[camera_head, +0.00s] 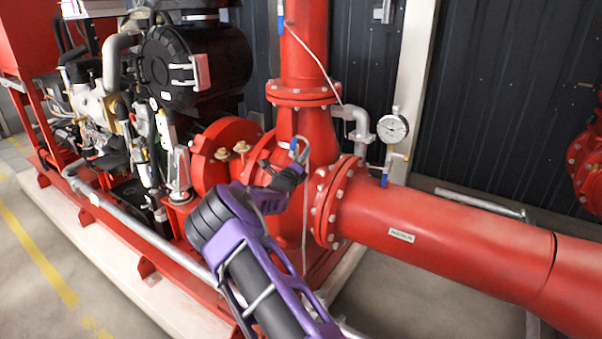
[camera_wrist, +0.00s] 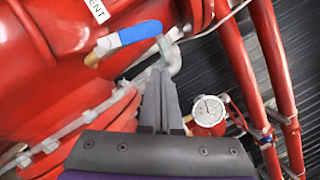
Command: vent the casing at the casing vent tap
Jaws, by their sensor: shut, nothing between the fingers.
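The casing vent tap, with a blue lever handle (camera_wrist: 140,33) and a brass-coloured end at the left, sits on the red casing in the wrist view, beside a white label (camera_wrist: 97,10) reading "ENT", cut off by the edge. In the head view its blue part (camera_head: 293,143) shows small above my gripper (camera_head: 298,162), partly hidden. My gripper (camera_wrist: 160,75) is shut and empty in the wrist view. Its fingertips lie just below the handle's right end in the picture; I cannot tell whether they touch it.
A pressure gauge (camera_head: 392,127) stands to the right, with another blue-handled valve (camera_head: 385,175) below it. The gauge also shows in the wrist view (camera_wrist: 208,110). A large red pipe (camera_head: 450,245) runs to the right. Grey pipework (camera_head: 357,125) lies behind the casing.

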